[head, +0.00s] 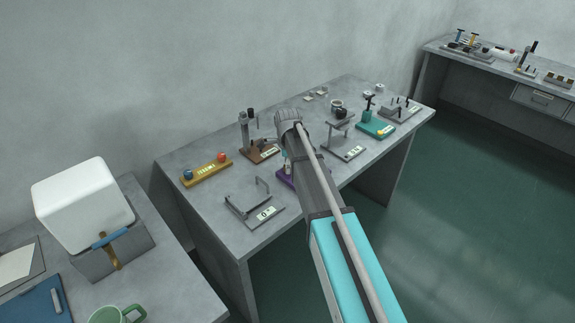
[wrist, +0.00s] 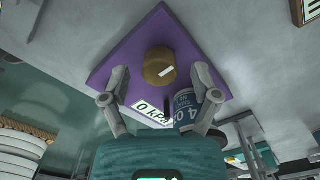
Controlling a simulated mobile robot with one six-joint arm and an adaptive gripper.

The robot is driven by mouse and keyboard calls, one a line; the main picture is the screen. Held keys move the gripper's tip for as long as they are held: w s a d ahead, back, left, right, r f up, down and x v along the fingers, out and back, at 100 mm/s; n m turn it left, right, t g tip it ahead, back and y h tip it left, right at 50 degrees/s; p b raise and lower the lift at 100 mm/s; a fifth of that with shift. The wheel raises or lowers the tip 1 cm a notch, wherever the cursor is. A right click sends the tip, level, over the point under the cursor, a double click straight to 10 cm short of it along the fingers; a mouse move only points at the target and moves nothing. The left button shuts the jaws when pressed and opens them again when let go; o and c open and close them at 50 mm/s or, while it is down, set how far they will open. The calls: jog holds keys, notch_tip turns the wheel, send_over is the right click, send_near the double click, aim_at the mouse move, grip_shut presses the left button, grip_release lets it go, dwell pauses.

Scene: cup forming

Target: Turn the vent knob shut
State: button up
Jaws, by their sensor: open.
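The vent knob (wrist: 158,68) is a round brass knob with a white line on its top, on a purple base plate (wrist: 185,45). A white label (wrist: 152,110) reading "0 kPa" is on the plate. My gripper (wrist: 161,74) is open, with one finger on each side of the knob. Gaps show between the fingers and the knob; depth is hard to judge. In the head view only an edge of the purple plate (head: 285,180) shows; my arm hides the knob and gripper.
A blue and white cylinder (wrist: 186,110) stands by the right finger. On the same table (head: 215,215) are a yellow board (head: 207,172) at left, a grey fixture (head: 250,210) in front, a brown-based stand (head: 262,155) behind and a teal-based fixture (head: 376,128) at right.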

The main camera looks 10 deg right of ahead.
jog(key=shift+r+p, duration=6.1)
jog(key=shift+r, duration=0.3)
jog(key=s+d+f+n+b, duration=0.2)
jog(key=s+n, duration=0.4)
jog(key=s, duration=0.2)
jog(key=s+d+f+n+b, duration=0.3)
jog(key=s+n, duration=0.3)
jog(key=s, duration=0.3)
jog(key=s+d+f+n+b, duration=0.2)
jog(key=s+n, duration=0.4)
jog(key=s, duration=0.2)
jog(key=shift+s+d+f+n+b, duration=0.3)
jog(key=shift+s+d+f+b, duration=0.05)
jog(key=shift+b, duration=0.05)
